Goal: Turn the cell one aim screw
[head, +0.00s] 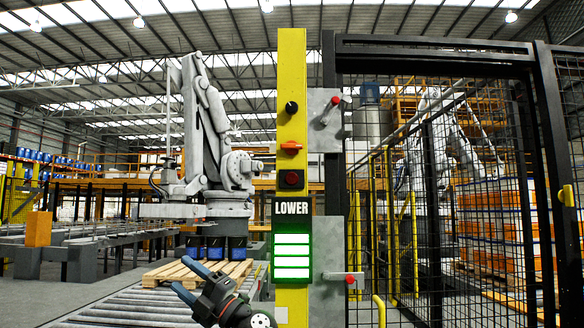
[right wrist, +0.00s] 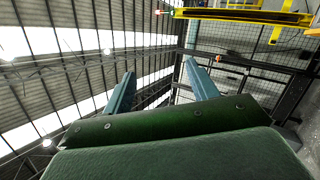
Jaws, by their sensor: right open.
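A yellow post (head: 291,60) stands in the middle of the head view. It carries a black knob (head: 291,107), an orange handle (head: 291,148) and a red button (head: 291,179) in a dark box. Below them a sign (head: 291,207) reads LOWER, over a panel of lit green bars (head: 292,256). I cannot tell which part is the aim screw. My right gripper (head: 179,275) is low and left of the post, apart from it. It is open and empty; its blue fingers stand apart in the right wrist view (right wrist: 160,70). My left gripper is not in view.
A black mesh gate (head: 480,200) fills the right side, with red-handled latches (head: 331,106) beside the post. A roller conveyor (head: 130,305) runs at the lower left.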

